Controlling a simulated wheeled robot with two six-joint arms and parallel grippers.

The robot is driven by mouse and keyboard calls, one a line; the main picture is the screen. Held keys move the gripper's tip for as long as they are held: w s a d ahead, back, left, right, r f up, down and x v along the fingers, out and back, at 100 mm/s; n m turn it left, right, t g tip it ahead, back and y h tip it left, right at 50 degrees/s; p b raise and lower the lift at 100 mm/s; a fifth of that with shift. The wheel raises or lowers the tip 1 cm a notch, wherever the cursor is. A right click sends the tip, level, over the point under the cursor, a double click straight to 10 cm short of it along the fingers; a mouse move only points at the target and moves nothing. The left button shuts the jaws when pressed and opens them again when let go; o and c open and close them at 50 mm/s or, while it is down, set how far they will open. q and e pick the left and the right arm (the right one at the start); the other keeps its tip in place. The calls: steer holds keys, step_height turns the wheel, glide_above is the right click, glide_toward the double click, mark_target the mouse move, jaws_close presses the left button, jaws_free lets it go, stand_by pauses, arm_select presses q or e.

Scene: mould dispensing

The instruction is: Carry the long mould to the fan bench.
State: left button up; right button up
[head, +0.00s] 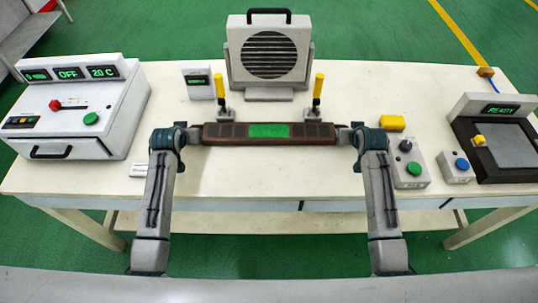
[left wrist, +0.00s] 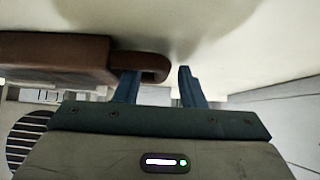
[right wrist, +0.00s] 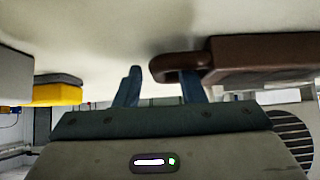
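The long mould (head: 213,133) is a dark brown bar with a green middle panel and a loop handle at each end. It lies level on the bench in front of the fan unit (head: 233,72). My left gripper (head: 186,136) is at its left handle, which shows in the left wrist view (left wrist: 158,66); one finger is in the loop, the other outside, with a gap. My right gripper (head: 350,137) is the same at the right handle (right wrist: 165,64). Both are open around the handle ends. The bench contact is hard to see.
Two yellow-handled clamps (head: 318,88) stand upright behind the mould. A white oven-like box (head: 120,118) is at left. A button box (head: 408,180), a yellow block (head: 392,122) and a READY station (head: 465,133) are at right. The bench front (head: 265,185) is clear.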

arm_select(q)
steer(key=shift+s, duration=0.1)
arm_select(e)
steer(key=shift+s, duration=0.1)
arm_select(q)
steer(key=v, duration=1.1)
steer(key=shift+s+r, duration=0.25)
steer(key=shift+r, duration=0.05)
arm_select(e)
steer(key=v, duration=1.1)
steer(key=shift+s+r, duration=0.25)
steer(key=shift+r, duration=0.05)
